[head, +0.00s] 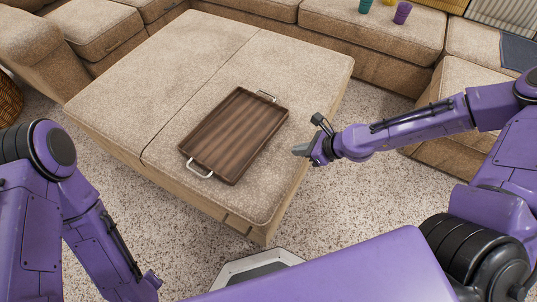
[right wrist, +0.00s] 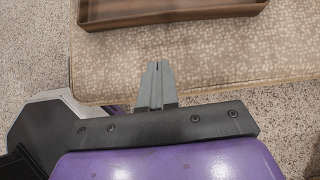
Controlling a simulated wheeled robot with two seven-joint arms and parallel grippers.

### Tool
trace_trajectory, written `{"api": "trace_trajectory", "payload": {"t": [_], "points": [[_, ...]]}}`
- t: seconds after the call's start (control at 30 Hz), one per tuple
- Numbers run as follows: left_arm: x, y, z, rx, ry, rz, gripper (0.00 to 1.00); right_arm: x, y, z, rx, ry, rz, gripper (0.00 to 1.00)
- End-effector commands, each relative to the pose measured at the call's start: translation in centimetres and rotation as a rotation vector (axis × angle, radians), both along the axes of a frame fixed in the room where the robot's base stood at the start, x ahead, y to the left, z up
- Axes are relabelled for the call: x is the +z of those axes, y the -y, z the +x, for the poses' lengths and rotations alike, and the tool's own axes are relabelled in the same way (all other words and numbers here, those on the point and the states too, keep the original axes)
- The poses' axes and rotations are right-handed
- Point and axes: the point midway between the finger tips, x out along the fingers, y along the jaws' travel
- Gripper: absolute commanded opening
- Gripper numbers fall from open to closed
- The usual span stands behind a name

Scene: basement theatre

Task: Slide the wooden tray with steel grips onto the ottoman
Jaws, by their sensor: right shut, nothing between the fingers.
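The brown wooden tray (head: 234,135) lies flat on the top of the tan ottoman (head: 130,90), on its right-hand section. One steel grip (head: 199,171) is at the tray's near end and another (head: 267,96) at its far end. My right gripper (head: 303,150) is shut and empty, near the ottoman's right edge and apart from the tray. In the right wrist view the fingers (right wrist: 157,80) are together over the ottoman's edge, with the tray's side (right wrist: 165,14) beyond them. My left arm shows at the lower left, but its gripper's fingers cannot be made out.
A tan sectional sofa (head: 330,25) runs behind the ottoman. A teal cup (head: 365,6) and a purple cup (head: 402,12) stand on it. A wicker basket (head: 8,98) is at the left edge. Speckled carpet (head: 350,210) is clear on the right.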

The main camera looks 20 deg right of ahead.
Motion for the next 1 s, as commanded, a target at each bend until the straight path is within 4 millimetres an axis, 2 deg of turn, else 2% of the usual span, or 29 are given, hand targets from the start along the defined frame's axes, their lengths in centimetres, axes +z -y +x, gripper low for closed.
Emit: {"api": "trace_trajectory", "payload": {"t": [0.2, 0.47, 0.7, 1.0], "points": [[-2.6, 0.0, 0.0, 0.000, 0.000, 0.000, 0.00, -3.5, -2.1, 1.8, 0.006, -0.004, -0.005, 0.00], [-4.8, 0.0, 0.0, 0.000, 0.000, 0.000, 0.00, -7.3, -5.1, 4.5, 0.006, -0.004, -0.003, 0.00], [-5.1, 0.0, 0.0, 0.000, 0.000, 0.000, 0.00, -6.8, -7.4, 7.0, 0.004, -0.003, -0.003, 0.00], [-5.1, 0.0, 0.0, 0.000, 0.000, 0.000, 0.00, -6.6, -7.8, 7.3, 0.001, -0.003, -0.001, 0.00]]}}
